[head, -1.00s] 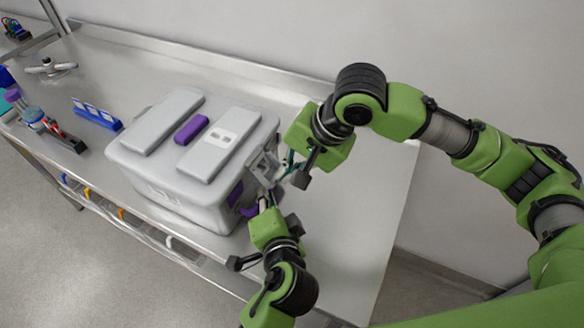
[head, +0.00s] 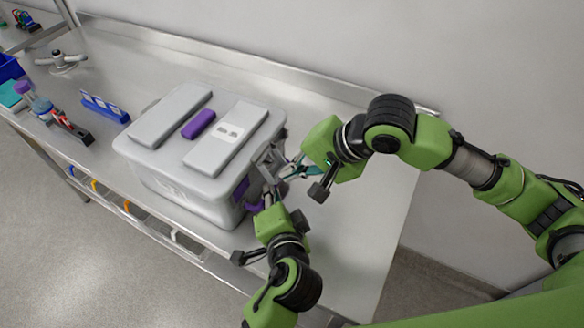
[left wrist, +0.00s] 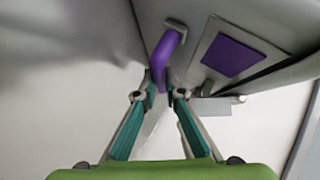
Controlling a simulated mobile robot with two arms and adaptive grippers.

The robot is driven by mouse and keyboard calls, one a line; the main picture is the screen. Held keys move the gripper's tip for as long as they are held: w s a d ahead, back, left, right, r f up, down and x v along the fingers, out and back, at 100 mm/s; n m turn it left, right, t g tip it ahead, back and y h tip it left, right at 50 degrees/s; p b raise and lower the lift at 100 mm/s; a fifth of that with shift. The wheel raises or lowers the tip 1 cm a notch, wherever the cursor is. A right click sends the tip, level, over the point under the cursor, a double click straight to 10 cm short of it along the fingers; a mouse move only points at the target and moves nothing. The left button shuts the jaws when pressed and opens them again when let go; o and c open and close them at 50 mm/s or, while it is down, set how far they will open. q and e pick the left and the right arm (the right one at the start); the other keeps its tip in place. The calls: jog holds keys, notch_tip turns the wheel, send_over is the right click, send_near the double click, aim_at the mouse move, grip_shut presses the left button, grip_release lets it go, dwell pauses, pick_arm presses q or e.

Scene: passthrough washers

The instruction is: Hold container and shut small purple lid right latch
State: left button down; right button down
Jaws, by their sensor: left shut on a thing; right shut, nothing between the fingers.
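The container (head: 165,185) is a grey box with a closed grey lid (head: 232,118) bearing a small purple piece (head: 199,124). A grey latch (head: 268,160) is at its right end. My left gripper (head: 259,208) is shut on a purple handle at that end. The left wrist view shows the handle (left wrist: 168,50) between the fingertips, with a purple square panel (left wrist: 228,57) beside it. My right gripper (head: 287,172) is shut and empty close to the latch; whether it touches the latch is unclear.
The container stands on a metal table (head: 345,235) with a raised back edge. A blue rack (head: 104,107) and a dark tool holder (head: 72,128) stand to its left. The table is bare to the right of my grippers.

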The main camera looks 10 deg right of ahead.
pick_arm(q)
jog(key=shift+s+f, duration=0.1)
jog(key=shift+f, duration=0.2)
pick_arm(e)
jog(key=f+t+y, duration=0.2)
jog(key=a+y, duration=0.1)
jog(key=shift+w+a+f+t+y, duration=0.1)
jog(key=shift+w+f+t+y, duration=0.25)
jog(key=shift+f+t+y, duration=0.05)
jog(key=shift+w+a+f, duration=0.2)
jog(key=shift+r, duration=0.1)
